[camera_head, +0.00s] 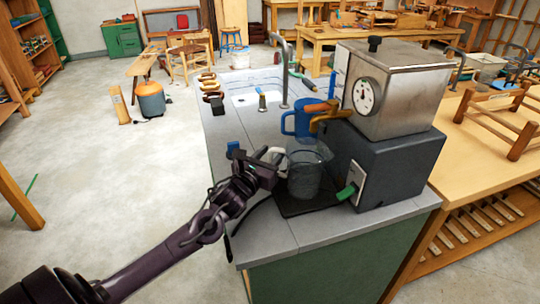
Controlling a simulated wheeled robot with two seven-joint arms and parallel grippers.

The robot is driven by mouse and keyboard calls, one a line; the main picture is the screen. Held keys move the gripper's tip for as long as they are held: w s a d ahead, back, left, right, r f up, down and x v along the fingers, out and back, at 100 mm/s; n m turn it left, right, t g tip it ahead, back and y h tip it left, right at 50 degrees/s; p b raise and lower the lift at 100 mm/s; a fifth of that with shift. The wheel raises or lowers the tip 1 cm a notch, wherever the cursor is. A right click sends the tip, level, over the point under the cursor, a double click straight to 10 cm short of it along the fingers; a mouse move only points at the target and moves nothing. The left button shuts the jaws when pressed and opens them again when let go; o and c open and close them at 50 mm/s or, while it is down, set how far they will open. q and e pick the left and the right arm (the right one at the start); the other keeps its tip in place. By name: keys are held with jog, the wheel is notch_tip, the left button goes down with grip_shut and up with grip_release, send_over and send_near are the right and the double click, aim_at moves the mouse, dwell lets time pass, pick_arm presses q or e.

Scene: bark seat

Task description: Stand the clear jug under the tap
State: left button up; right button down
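The clear jug (304,174) stands upright at the dark drip tray (304,208), in front of the dark base of a steel boiler (396,92). A brass-coloured tap (330,113) sticks out to the left from the boiler, above and slightly behind the jug in this view. I cannot tell whether the jug is exactly below its spout. My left gripper (273,166) is at the jug's left side, by its pale handle. The fingers overlap the handle, so I cannot tell whether they are closed on it. My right gripper is not in view.
A blue mug (301,121) stands behind the jug. A small blue item (233,148) lies near the left edge of the grey counter (230,122). A curved metal faucet stands at the back.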

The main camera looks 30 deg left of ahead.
pick_arm(q)
jog(key=shift+s+f, duration=0.15)
jog(key=shift+s, duration=0.45)
jog(key=s+b, duration=0.1)
jog(key=s, duration=0.5)
jog(key=shift+s+d, duration=0.25)
jog(key=shift+s, duration=0.05)
